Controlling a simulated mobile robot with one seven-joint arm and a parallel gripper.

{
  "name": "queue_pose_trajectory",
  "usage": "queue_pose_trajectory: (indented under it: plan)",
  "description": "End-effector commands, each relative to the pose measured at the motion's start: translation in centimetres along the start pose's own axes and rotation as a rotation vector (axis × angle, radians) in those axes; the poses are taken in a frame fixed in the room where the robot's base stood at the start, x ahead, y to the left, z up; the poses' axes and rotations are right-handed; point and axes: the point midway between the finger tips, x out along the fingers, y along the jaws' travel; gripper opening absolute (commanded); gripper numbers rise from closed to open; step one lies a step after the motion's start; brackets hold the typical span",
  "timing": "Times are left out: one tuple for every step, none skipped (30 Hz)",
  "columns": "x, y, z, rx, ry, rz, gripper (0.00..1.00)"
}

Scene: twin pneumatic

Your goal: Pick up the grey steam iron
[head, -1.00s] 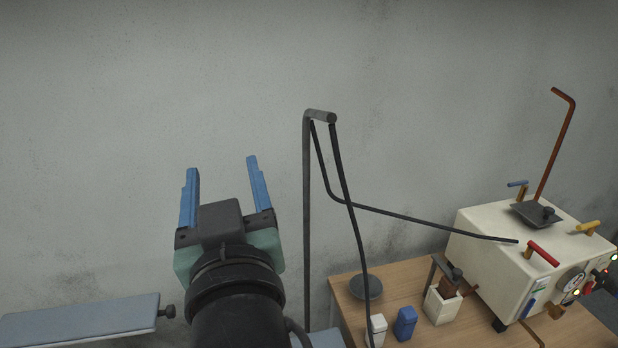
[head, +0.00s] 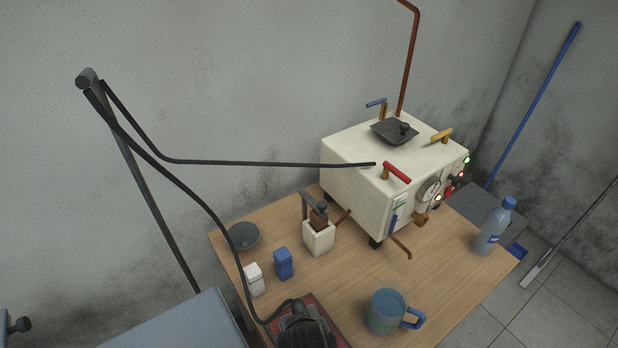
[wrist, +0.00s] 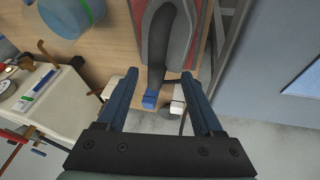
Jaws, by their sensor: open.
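The steam iron (head: 305,330) shows dark grey at the bottom edge of the head view, cut off by the frame. It rests on a red-edged pad (head: 328,312) at the table's near side, and a black hose runs to it. In the wrist view the iron (wrist: 160,42) is at the top centre, its dark handle toward me. My gripper (wrist: 158,76) is open there, its blue fingers spread and nothing held. The handle lies ahead of the gap, seemingly apart from the fingers. My gripper is outside the head view.
A blue mug (head: 384,312) stands right of the iron. White (head: 255,280) and blue (head: 283,264) small containers stand behind it. A cream boiler (head: 355,180) fills the table's back. A hose stand (head: 150,200) rises at left beside the ironing board (head: 190,325).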

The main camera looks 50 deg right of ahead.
Motion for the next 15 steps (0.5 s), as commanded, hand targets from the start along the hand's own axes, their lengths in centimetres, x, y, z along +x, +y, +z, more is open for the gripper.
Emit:
queue_pose_trajectory:
  plan:
    - [0.5,0.0,0.0,0.0,-0.002,0.0,0.68]
    - [0.6,0.0,0.0,0.0,0.0,0.0,0.68]
    - [0.8,0.0,0.0,0.0,0.0,0.0,0.68]
    - [0.9,0.0,0.0,0.0,0.0,0.0,0.68]
    - [1.0,0.0,0.0,0.0,0.0,0.0,0.68]
    - [1.2,0.0,0.0,0.0,0.0,-0.001,0.68]
    - [1.4,0.1,0.0,0.0,0.0,0.0,0.68]
    - [1.6,0.1,0.0,0.0,0.0,0.0,0.68]
    - [2.0,0.2,0.0,0.0,-0.001,0.0,0.68]
    - [2.4,0.3,0.1,0.0,-0.001,0.0,0.68]
    - [2.7,0.4,0.1,0.0,-0.001,0.0,0.68]
    - [3.3,0.4,0.1,0.0,-0.001,0.0,0.68]
    - [3.6,0.5,0.2,0.0,-0.002,0.0,0.68]
    - [4.0,0.5,0.2,0.0,-0.001,0.0,0.68]
    - [4.6,0.5,0.2,-0.001,0.0,0.0,0.68]
